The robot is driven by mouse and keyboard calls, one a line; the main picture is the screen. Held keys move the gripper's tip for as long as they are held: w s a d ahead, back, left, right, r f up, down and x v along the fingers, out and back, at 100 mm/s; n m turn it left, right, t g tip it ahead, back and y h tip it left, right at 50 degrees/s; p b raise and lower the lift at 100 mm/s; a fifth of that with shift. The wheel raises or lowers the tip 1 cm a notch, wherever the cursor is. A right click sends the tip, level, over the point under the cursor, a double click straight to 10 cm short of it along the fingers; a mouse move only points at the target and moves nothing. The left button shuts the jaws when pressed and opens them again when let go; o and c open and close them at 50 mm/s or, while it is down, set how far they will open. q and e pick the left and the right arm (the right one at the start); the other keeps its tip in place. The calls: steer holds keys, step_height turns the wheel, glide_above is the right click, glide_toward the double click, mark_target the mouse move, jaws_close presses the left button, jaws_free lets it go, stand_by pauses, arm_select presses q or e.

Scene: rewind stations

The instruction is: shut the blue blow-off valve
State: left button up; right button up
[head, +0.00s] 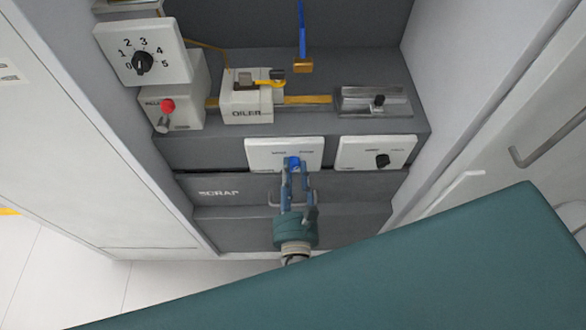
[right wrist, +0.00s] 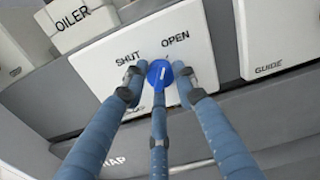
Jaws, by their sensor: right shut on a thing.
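The blue blow-off valve knob (head: 294,162) is on a white panel (head: 258,152) in the middle of the station front. It also shows in the right wrist view (right wrist: 159,73), below the printed words SHUT on the left and OPEN on the right. My right gripper (right wrist: 160,88) has its blue fingers closed around the knob. In the head view the right gripper (head: 294,172) reaches up to the panel from below. The fingers partly cover the knob, and I cannot tell which word it points to. My left gripper is not in view.
A second white panel (head: 350,150) with a black knob is to the right. Above are the OILER block (head: 240,103), a red button (head: 167,105), a numbered dial (head: 143,62) and a hanging blue line (head: 303,35). The SCRAP drawer (head: 235,190) is below. Cabinet walls flank both sides.

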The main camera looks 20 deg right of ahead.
steer(key=n+p, duration=0.1)
steer(key=n, duration=0.1)
steer(key=r+n+p, duration=0.1)
steer(key=n+p, duration=0.1)
steer(key=shift+w, duration=0.15)
steer(key=n+p, duration=0.3)
steer(key=n, duration=0.1)
steer(key=shift+a+n, duration=0.1)
steer(key=shift+n, duration=0.3)
steer(key=n+p, duration=0.2)
steer(key=n, duration=0.2)
steer(key=shift+w+p, duration=0.1)
steer(key=shift+p, duration=0.2)
steer(key=shift+a+f+n+p, duration=0.15)
steer(key=shift+n+p, duration=0.55)
steer(key=shift+n, duration=1.1)
steer(key=shift+f, duration=0.1)
steer(key=shift+c, duration=0.2)
steer(key=o, duration=1.2)
steer(key=shift+c, duration=0.2)
steer(key=shift+f, duration=0.15)
